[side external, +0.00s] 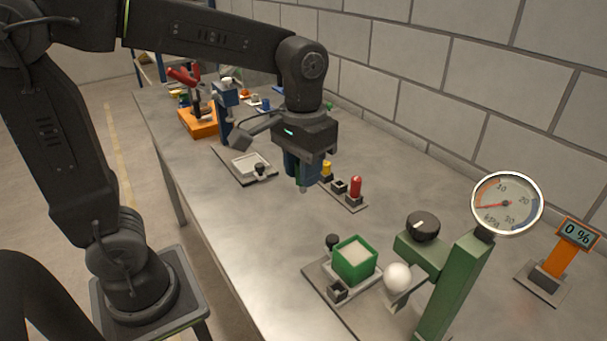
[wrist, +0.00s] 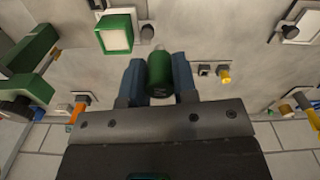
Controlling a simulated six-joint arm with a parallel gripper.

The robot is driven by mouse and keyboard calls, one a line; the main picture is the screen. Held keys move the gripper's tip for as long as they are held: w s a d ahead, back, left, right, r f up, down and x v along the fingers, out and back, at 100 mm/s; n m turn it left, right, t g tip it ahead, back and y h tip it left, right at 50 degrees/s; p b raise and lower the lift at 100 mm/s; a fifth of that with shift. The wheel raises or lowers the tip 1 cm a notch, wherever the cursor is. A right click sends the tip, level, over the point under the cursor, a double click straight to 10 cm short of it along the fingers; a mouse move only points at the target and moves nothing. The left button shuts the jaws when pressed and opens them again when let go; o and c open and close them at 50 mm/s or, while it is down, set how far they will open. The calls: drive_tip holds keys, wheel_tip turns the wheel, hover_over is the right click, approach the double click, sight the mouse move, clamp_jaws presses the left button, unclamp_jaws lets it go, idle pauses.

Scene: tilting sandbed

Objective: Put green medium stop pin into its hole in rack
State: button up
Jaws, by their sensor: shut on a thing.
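My gripper (side external: 302,172) has its blue fingers shut on the green pin, above the table and left of the rack in the side view. In the wrist view, the green pin (wrist: 159,74) is a dark green cylinder between the fingers (wrist: 158,80), with a pale tip. The small grey rack (side external: 351,201) holds a yellow pin (side external: 326,169) and a red pin (side external: 355,187), with an empty dark socket (side external: 339,186) between them. The wrist view shows the yellow pin (wrist: 224,76) and the socket (wrist: 204,70) right of my gripper; the red pin is not visible there.
A green box (side external: 354,262) with pale contents stands near the front, beside a green post with a pressure gauge (side external: 506,204). A white tray (side external: 250,165) lies left of my gripper. An orange display (side external: 573,238) reads 0 %. The table between the rack and green box is clear.

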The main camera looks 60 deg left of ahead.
drive_tip(key=w+a+f, duration=0.3)
drive_tip(key=w+a, duration=0.3)
drive_tip(key=w, duration=0.4)
drive_tip(key=w+a+f, duration=0.4)
drive_tip(key=w+a, duration=0.3)
drive_tip(key=w, duration=0.2)
drive_tip(key=shift+w+f, duration=0.15)
drive_tip(key=shift+w, duration=0.2)
drive_tip(key=shift+f, duration=0.1)
drive_tip(key=shift+f, duration=2.8)
drive_tip(key=shift+f, duration=1.6)
drive_tip(key=o, duration=1)
